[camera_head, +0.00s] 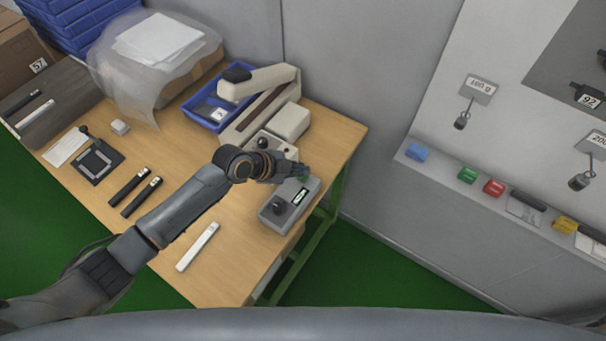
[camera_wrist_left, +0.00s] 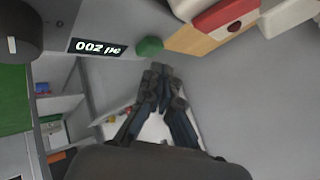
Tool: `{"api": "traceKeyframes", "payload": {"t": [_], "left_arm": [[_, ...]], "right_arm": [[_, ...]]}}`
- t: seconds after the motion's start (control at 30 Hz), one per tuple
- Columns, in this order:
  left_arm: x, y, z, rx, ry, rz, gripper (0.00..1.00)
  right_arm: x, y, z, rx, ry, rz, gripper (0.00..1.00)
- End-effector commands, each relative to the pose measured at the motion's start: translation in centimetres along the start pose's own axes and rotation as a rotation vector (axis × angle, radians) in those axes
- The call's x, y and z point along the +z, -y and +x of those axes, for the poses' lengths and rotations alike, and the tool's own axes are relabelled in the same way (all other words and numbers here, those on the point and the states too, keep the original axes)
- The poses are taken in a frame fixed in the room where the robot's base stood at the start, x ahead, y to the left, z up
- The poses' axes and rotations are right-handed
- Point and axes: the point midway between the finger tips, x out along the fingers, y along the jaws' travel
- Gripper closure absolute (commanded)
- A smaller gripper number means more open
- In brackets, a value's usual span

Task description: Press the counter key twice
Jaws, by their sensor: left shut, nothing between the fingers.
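The counter (camera_head: 272,218) is a grey box near the right edge of the wooden table, with a black knob and a small display. In the left wrist view the display (camera_wrist_left: 97,47) appears to read "002 pc". The green key (camera_wrist_left: 149,46) sits beside the display; in the head view it shows partly (camera_head: 303,179) under my fingers. My left gripper (camera_head: 302,171) is shut and empty, over the key end of the counter. In the left wrist view its fingertips (camera_wrist_left: 160,68) are close to the key; whether they touch it I cannot tell. My right gripper is not in view.
Beside the counter stands a beige device (camera_head: 290,122) with a red button. A blue tray (camera_head: 203,112) and a white bar (camera_head: 198,247) lie on the table (camera_head: 232,262). A wall ledge (camera_head: 440,172) with coloured blocks is at the right, across a gap.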

Motion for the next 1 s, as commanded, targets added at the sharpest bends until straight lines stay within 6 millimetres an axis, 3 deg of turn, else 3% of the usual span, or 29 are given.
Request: {"api": "traceKeyframes", "payload": {"t": [0.17,0.63,1.0], "left_arm": [[-0.2,0.2,-0.3,-0.001,0.000,0.001,1.00],[-2.5,2.5,-3.4,-0.002,-0.001,0.001,1.00],[-2.5,2.6,-3.5,-0.001,0.000,0.000,1.00]], "right_arm": [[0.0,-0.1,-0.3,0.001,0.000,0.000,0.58],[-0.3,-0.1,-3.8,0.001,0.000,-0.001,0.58],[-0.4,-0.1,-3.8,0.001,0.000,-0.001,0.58]]}}
